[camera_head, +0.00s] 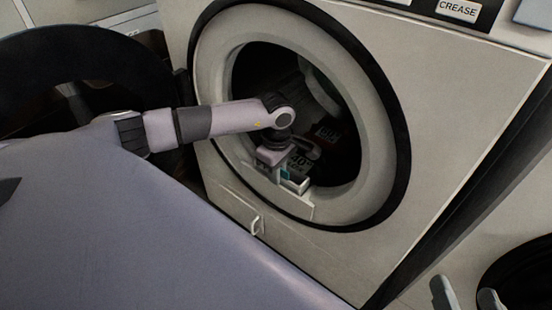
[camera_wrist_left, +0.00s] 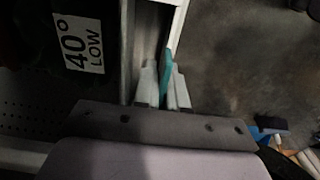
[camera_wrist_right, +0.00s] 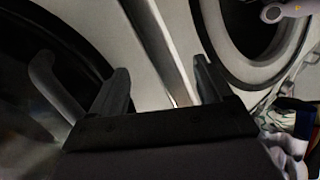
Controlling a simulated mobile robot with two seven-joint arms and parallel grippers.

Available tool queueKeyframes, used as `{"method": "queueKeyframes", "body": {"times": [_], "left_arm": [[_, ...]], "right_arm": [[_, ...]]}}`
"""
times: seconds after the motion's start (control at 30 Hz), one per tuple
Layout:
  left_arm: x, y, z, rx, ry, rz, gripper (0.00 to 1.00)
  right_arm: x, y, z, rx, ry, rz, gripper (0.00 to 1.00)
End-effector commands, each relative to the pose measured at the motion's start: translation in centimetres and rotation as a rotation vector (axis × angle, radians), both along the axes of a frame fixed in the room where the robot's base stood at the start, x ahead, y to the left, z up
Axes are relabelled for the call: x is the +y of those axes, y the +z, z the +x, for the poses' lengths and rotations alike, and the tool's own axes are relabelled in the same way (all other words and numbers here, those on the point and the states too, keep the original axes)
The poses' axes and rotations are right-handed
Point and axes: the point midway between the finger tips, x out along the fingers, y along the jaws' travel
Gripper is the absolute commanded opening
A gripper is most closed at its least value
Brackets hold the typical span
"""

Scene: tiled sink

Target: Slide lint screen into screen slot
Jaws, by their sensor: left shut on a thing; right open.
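My left gripper (camera_head: 284,170) is inside the round opening of the dryer (camera_head: 225,185), low at its front lip. It is shut on the teal lint screen (camera_head: 287,173). In the left wrist view the screen (camera_wrist_left: 168,72) shows edge-on as a thin teal strip between the fingers (camera_wrist_left: 162,85). Its tip is at the white-framed screen slot (camera_wrist_left: 178,22); how deep it sits in the slot, I cannot tell. In the head view the slot's pale frame (camera_head: 297,187) is partly hidden by the gripper. My right gripper (camera_head: 465,295) is open and empty at the lower right.
A dark block labelled 40° LOW (camera_wrist_left: 85,43) lies beside the slot inside the drum. A red-marked item (camera_head: 327,133) is farther in. The dark round door (camera_head: 70,50) stands open at left. Another round machine door (camera_head: 520,280) is at lower right, near my right gripper.

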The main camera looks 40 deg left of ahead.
Motion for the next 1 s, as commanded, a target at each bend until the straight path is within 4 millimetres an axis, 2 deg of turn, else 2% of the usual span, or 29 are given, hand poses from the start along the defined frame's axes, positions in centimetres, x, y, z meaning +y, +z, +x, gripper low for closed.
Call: {"method": "queueKeyframes", "body": {"times": [0.03, 0.17, 0.2, 0.27, 0.3, 0.67, 0.87, 1.0], "left_arm": [[0.0, -3.0, -0.4, 0.003, -0.003, 0.006, 0.0], [-0.1, -3.0, -0.4, 0.003, -0.003, 0.006, 0.0], [-0.1, -3.0, -0.4, 0.003, -0.003, 0.005, 0.17], [-0.1, -3.0, -0.4, 0.004, -0.003, 0.005, 0.37], [-0.1, -3.0, -0.4, 0.005, -0.003, 0.004, 0.41], [-0.2, -2.7, -0.5, 0.008, 0.001, -0.002, 0.41], [-0.1, -1.0, -0.3, 0.004, 0.006, -0.004, 0.41], [0.2, 0.9, -0.1, -0.003, 0.009, -0.003, 0.41]], "right_arm": [[0.6, -7.0, -0.2, 0.118, 0.005, -0.036, 0.79], [0.6, -7.0, -0.2, 0.118, 0.005, -0.036, 0.79], [0.6, -7.0, -0.2, 0.118, 0.005, -0.036, 0.79], [0.6, -7.0, -0.2, 0.119, 0.005, -0.037, 0.79], [0.6, -7.0, -0.2, 0.119, 0.005, -0.037, 0.79], [0.6, -6.7, -0.2, 0.118, 0.005, -0.036, 0.79], [0.6, -5.5, -0.3, 0.118, 0.005, -0.036, 0.79], [0.6, -4.1, -0.2, 0.116, 0.005, -0.037, 0.79]]}}
